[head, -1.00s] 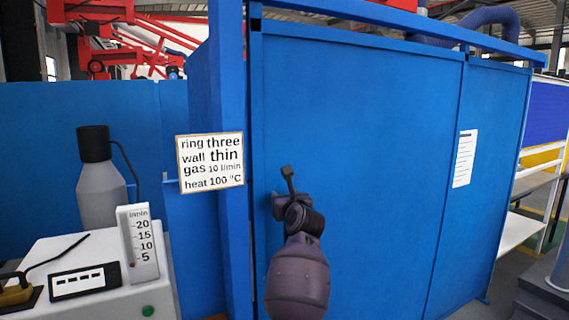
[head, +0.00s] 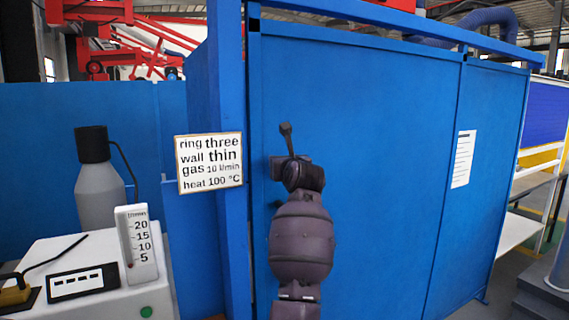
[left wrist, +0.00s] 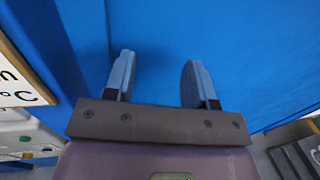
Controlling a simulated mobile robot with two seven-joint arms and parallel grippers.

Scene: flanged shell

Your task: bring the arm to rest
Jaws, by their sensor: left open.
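My left arm rises from the bottom middle of the head view, in front of a blue panel wall (head: 380,130). Its gripper (head: 286,128) points up and is seen edge-on there. In the left wrist view the two fingers of this gripper (left wrist: 155,80) stand wide apart, with only blue panel behind them. The gripper is open and empty. Whether it is clear of the panel by much cannot be told. My right gripper is not in view.
A sign (head: 210,162) reading "ring three, wall thin, gas 10 l/min, heat 100 °C" hangs left of the arm. A white machine (head: 100,250) with a flow gauge (head: 137,245) stands lower left, a grey gas bottle (head: 100,195) behind it. A paper sheet (head: 462,158) is on the right panel.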

